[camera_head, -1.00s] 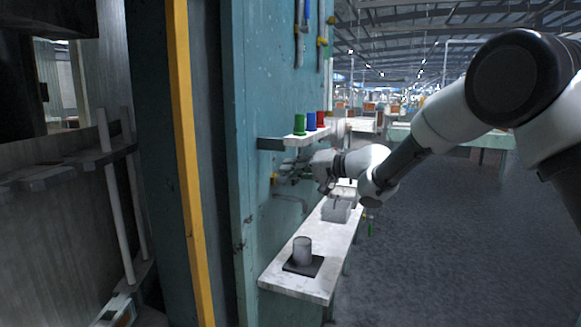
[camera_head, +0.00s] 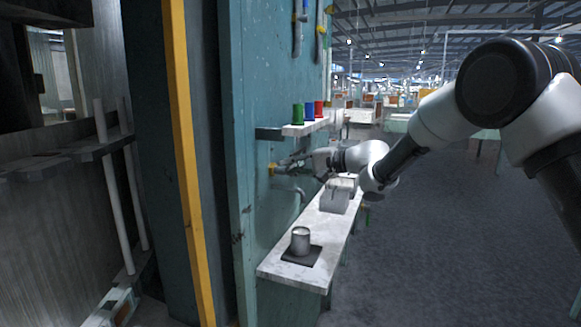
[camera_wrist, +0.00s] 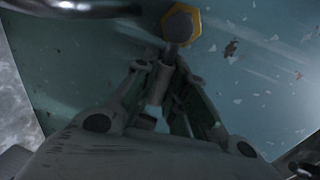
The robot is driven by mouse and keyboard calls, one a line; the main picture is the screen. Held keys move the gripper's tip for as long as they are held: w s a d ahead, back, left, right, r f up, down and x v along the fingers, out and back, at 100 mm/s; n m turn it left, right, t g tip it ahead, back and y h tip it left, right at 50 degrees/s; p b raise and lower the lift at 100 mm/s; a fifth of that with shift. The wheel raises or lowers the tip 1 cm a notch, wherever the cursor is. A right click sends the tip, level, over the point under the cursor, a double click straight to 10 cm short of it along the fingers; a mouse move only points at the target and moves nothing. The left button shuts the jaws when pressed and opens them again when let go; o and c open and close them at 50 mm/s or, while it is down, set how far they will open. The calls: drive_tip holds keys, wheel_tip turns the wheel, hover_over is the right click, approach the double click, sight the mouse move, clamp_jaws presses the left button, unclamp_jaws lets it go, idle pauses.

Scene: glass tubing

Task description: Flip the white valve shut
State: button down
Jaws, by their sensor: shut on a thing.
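The valve shows in the wrist view as a pale grey round stem (camera_wrist: 181,27) in a yellow hexagonal fitting, with a grey cylindrical part reaching down from it between my fingers. In the head view its yellow fitting (camera_head: 272,169) sits on the teal wall, below a small shelf. My gripper (camera_wrist: 166,66) is shut on that cylindrical part, which I take to be the valve's handle. In the head view my gripper (camera_head: 288,163) reaches left to the wall at the fitting. The fingers hide much of the handle, and its exact angle is unclear.
A small shelf (camera_head: 292,131) above holds green, blue and red cylinders. A long marble-like bench (camera_head: 285,269) below carries a grey cup (camera_head: 300,241) on a dark pad and a pale box (camera_head: 335,199). A bent pipe (camera_head: 301,194) runs below the valve. Open floor lies right.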

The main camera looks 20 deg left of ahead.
drive_tip(key=shift+f, duration=0.1)
drive_tip(key=c, duration=1.4)
unclamp_jaws()
drive_tip(key=shift+c, duration=0.2)
drive_tip(key=v, duration=1.2)
